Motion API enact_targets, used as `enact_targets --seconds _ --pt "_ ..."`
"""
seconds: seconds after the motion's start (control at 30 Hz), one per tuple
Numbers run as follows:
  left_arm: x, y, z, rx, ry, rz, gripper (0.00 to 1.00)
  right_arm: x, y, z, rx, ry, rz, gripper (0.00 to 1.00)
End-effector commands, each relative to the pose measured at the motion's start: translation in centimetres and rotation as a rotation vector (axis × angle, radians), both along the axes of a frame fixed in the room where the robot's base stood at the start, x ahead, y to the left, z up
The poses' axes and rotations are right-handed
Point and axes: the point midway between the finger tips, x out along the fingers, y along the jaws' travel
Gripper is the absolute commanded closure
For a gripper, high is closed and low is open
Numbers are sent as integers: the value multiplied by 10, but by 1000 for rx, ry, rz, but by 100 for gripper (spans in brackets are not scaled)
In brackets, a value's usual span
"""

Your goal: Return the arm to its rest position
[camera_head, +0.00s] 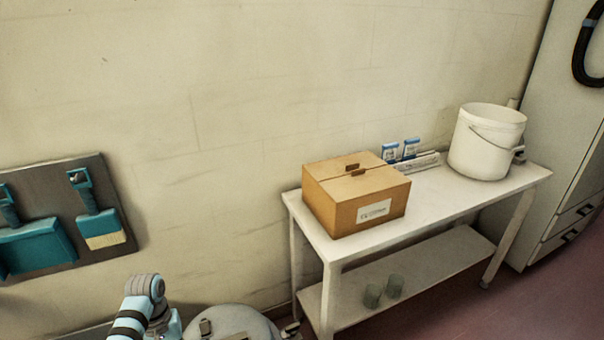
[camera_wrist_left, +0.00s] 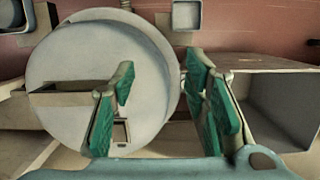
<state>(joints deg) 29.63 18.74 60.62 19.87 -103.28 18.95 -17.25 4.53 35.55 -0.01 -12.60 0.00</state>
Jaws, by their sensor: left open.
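My left arm (camera_head: 142,305), pale blue with black bands, comes in at the bottom left of the head view. Its gripper is hidden there. In the left wrist view my left gripper (camera_wrist_left: 160,80) is open, its green-padded fingers apart with nothing held between them. Behind the fingers is a large round pale grey form (camera_wrist_left: 70,65) with a rectangular slot. I cannot tell whether the fingers touch it. My right gripper is not in view.
A white table (camera_head: 435,205) holds a cardboard box (camera_head: 325,200) and a white bucket (camera_head: 482,145). Two cups stand on its lower shelf (camera_head: 430,268). A tool board (camera_head: 125,190) hangs on the left wall. A grey box-like shape (camera_wrist_left: 285,105) is at right in the wrist view.

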Motion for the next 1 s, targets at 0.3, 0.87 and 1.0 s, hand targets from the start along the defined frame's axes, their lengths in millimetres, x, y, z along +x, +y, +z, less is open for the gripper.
enact_targets --seconds 0.3,0.87,1.0 --pt "-49 -3 -90 55 -54 -62 58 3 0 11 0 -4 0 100" --pt "-342 -62 -237 139 -282 -507 58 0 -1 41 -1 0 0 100" --pt "-345 -63 -237 139 -293 -516 58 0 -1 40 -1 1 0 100"
